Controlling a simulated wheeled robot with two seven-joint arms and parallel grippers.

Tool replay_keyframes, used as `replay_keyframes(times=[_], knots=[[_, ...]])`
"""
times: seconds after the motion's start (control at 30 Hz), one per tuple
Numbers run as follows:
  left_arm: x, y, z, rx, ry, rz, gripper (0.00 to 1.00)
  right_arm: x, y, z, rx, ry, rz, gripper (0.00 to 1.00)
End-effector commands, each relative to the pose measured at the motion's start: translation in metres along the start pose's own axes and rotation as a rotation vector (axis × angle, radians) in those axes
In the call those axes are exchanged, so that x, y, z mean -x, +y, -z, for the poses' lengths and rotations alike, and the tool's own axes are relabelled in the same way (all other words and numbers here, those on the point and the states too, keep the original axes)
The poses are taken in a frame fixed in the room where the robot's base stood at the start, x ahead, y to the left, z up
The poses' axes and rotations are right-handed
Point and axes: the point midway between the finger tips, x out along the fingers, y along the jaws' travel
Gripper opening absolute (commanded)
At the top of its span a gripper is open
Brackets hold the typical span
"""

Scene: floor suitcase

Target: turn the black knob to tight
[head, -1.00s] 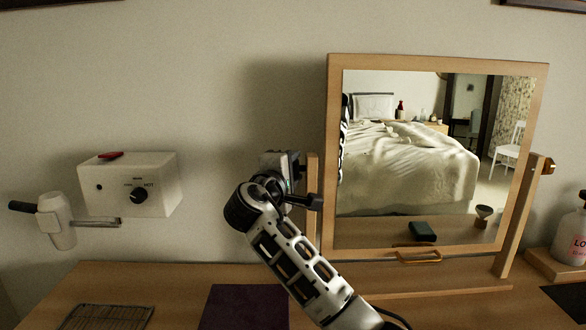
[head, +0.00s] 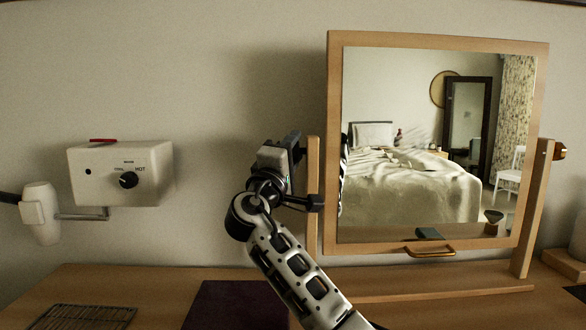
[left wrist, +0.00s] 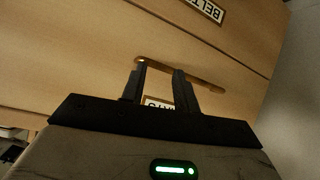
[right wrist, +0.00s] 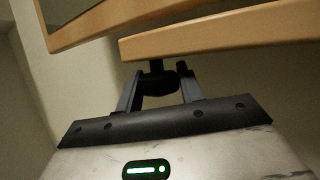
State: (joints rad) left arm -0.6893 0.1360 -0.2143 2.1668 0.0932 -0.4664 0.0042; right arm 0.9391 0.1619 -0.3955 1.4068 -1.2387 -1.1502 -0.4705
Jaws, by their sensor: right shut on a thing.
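The black knob (right wrist: 157,84) shows in the right wrist view, on a short dark shaft below a wooden bar of the mirror stand (right wrist: 215,38). My right gripper (right wrist: 158,92) is shut on it, one finger on each side. In the head view my right gripper (head: 292,158) is at the left post of the mirror stand (head: 314,230) and hides the knob; no tight marking is readable. My left gripper (left wrist: 159,80) shows only in the left wrist view, open and empty in front of a wooden drawer front (left wrist: 70,60).
The tilting mirror (head: 425,150) fills the right of the head view. A white wall box (head: 118,172) with a black HOT dial and a hair dryer (head: 40,213) are at left. A wire rack (head: 80,317) and a dark purple mat (head: 236,305) lie on the tabletop.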

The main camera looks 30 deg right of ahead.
Motion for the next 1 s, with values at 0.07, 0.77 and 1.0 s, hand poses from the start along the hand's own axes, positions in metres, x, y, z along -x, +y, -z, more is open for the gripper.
replay_keyframes(times=[0.07,0.77,1.0], knots=[[0.000,0.000,0.000,0.002,0.001,0.000,0.30,0.000,0.001,0.001,-0.002,0.002,-0.004,0.15],[-0.001,0.000,-0.002,0.002,0.001,0.000,0.30,0.004,-0.001,0.002,0.000,0.002,0.000,0.58],[-0.007,-0.001,-0.009,0.015,0.009,-0.008,0.30,0.029,-0.007,0.009,-0.002,0.001,0.000,0.58]])
